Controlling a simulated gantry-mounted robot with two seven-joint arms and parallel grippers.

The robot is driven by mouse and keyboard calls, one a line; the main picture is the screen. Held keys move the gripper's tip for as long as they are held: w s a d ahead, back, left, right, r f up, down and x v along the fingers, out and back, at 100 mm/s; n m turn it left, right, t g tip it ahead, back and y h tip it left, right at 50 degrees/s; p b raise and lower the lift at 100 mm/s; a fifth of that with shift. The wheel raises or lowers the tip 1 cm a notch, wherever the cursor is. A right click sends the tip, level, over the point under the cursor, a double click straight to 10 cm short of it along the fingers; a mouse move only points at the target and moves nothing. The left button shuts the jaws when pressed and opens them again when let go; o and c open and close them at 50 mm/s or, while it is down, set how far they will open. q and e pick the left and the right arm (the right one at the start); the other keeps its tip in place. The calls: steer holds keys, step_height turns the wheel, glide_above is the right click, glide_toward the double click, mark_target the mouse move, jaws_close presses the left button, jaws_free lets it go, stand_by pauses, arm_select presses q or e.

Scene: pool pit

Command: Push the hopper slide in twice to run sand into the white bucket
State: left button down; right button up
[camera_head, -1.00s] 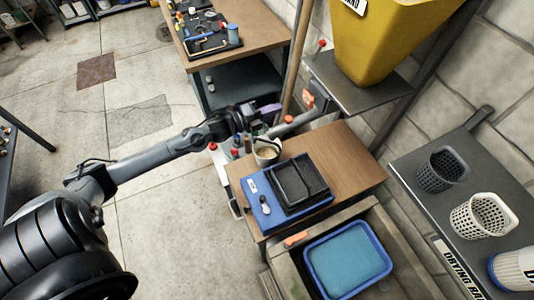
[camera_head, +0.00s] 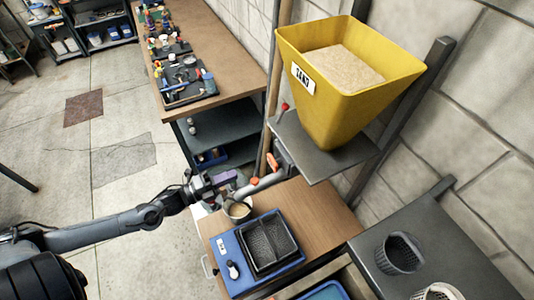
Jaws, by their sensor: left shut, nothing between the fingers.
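The yellow hopper (camera_head: 335,112), labelled SAND, stands on a grey wall shelf with sand (camera_head: 343,68) inside. A grey pipe-like part (camera_head: 268,181) with a red-orange end (camera_head: 254,182) sticks out below the shelf to the left. It may be the slide; I cannot tell how far in it is. The white bucket (camera_head: 237,213) stands on the wooden table below, with a tan content visible. My left gripper (camera_head: 229,178) is shut and empty, close to the red-orange end and above the bucket's left side. Contact cannot be made out. My right gripper is out of view.
A blue tray with a black sieve-like box (camera_head: 268,245) lies on the wooden table (camera_head: 325,219) near the bucket. A red-knobbed lever (camera_head: 284,106) stands at the shelf's left edge. A grey shelf (camera_head: 430,255) with baskets is at lower right.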

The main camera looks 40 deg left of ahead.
arm_select(q)
steer(key=s, duration=0.1)
steer(key=s+f, duration=0.1)
steer(key=shift+s+f+g, duration=0.3)
steer(key=shift+s+g, duration=0.1)
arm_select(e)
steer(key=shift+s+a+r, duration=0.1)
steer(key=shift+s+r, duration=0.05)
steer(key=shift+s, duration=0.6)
arm_select(q)
steer(key=p, duration=0.2)
glide_toward(271, 166)
steer(key=x, duration=0.5)
steer(key=shift+r, duration=0.25)
steer(key=shift+x, duration=0.85)
steer(key=shift+w+f, duration=0.1)
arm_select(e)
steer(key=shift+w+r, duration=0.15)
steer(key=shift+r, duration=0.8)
